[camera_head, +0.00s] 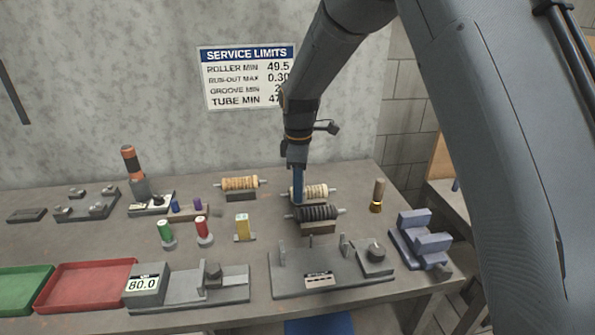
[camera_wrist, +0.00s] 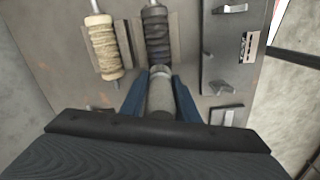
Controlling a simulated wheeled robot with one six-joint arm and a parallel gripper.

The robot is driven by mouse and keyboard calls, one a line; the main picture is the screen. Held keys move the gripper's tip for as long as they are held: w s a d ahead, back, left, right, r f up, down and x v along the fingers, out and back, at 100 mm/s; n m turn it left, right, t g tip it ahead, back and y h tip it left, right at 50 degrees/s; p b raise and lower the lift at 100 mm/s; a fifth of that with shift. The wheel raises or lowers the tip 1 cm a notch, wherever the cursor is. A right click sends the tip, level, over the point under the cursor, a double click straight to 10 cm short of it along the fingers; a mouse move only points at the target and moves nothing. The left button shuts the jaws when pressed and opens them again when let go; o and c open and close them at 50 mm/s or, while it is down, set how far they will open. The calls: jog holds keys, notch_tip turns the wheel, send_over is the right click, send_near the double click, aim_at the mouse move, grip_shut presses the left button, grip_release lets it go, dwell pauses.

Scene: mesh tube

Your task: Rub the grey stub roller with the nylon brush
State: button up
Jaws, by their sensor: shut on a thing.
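The grey stub roller (camera_head: 322,213), dark and ribbed, lies across a small block in the middle of the table. It also shows at the top of the wrist view (camera_wrist: 156,28). My gripper (camera_head: 298,200) points down at the left end of this roller in the head view. In the wrist view its blue fingers are shut on a pale grey cylinder, which I take to be the nylon brush (camera_wrist: 160,97). The brush's far end is close to the roller's near end; I cannot tell whether they touch. Its bristles are hidden.
A cream wound roller (camera_head: 314,191) lies just behind, and a tan one (camera_head: 240,183) further left. A brush with a brass collar (camera_head: 377,196) stands to the right. A grey fixture (camera_head: 330,275) is in front, a blue-grey block stand (camera_head: 422,238) at the right.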

jog(key=shift+r+p, duration=1.2)
jog(key=shift+r, duration=1.15)
